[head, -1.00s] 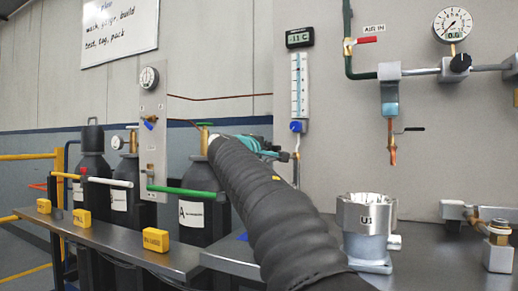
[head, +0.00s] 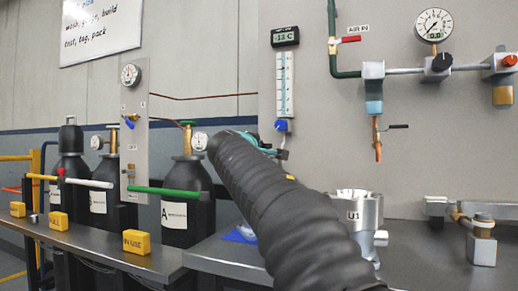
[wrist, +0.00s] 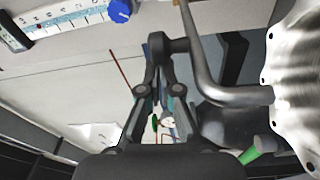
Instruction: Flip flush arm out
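No part is labelled as the flush arm, so I cannot tell for certain which it is. A jointed metal pipe arm with brass fittings (head: 462,217) sits low at the right in the head view. In the wrist view a bent grey pipe (wrist: 203,75) runs close beside the fingers; whether they touch it is unclear. My gripper (wrist: 168,50) has its fingers close together with nothing clearly between them. In the head view my black sleeved arm hides most of the gripper, and only teal parts show past its end. A silver housing marked U1 (head: 362,212) stands right of my arm.
Gas cylinders (head: 188,208) stand at the left behind green and white bars (head: 165,191). The back panel carries a gauge (head: 434,25), a red-handled valve (head: 348,39) and a hanging copper nozzle (head: 377,140). Yellow blocks (head: 136,242) sit on the bench edge.

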